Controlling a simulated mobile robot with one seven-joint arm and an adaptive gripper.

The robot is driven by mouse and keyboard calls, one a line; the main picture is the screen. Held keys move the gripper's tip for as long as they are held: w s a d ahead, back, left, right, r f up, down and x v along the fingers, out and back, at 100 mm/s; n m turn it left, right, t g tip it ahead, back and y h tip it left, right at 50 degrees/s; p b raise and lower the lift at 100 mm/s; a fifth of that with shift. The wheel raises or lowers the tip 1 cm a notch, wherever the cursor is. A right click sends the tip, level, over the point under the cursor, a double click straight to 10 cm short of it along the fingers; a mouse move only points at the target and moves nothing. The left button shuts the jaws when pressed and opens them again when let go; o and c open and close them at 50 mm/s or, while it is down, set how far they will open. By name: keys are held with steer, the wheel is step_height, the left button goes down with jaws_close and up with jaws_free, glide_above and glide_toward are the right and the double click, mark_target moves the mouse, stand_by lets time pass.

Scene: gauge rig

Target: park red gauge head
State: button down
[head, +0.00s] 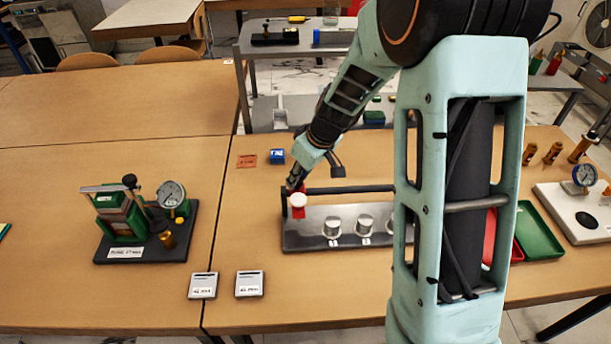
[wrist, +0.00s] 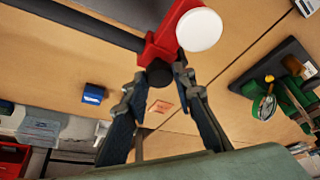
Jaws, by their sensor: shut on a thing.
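The red gauge head (wrist: 163,45) with its white round face (wrist: 200,29) is at the fingertips in the wrist view. In the head view the red head (head: 291,190) shows only as a small red part behind its white face. My gripper (wrist: 158,80) is shut on it at a dark round knob. The head sits at the left end of a black bar (head: 345,190), which runs above a metal base plate (head: 313,240). The wrist view shows the bar meeting the head. My fingers hide whether it is seated or only touching.
Silver round pucks (head: 332,227) stand on the plate below the bar. A green gauge stand (head: 122,222) is to the left. A blue block (head: 277,156) and an orange card (head: 247,161) lie behind. A green tray (head: 538,232) is to the right. The table's left rear is clear.

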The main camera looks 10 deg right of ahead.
steer(key=shift+a, duration=0.25)
steer(key=c, duration=1.6)
jaws_free()
steer(key=shift+r, duration=0.1)
steer(key=shift+d+r, duration=0.1)
steer(key=shift+r, duration=0.2)
steer(key=v, duration=1.1)
steer(key=shift+s+r, duration=0.1)
steer(key=shift+s, duration=0.1)
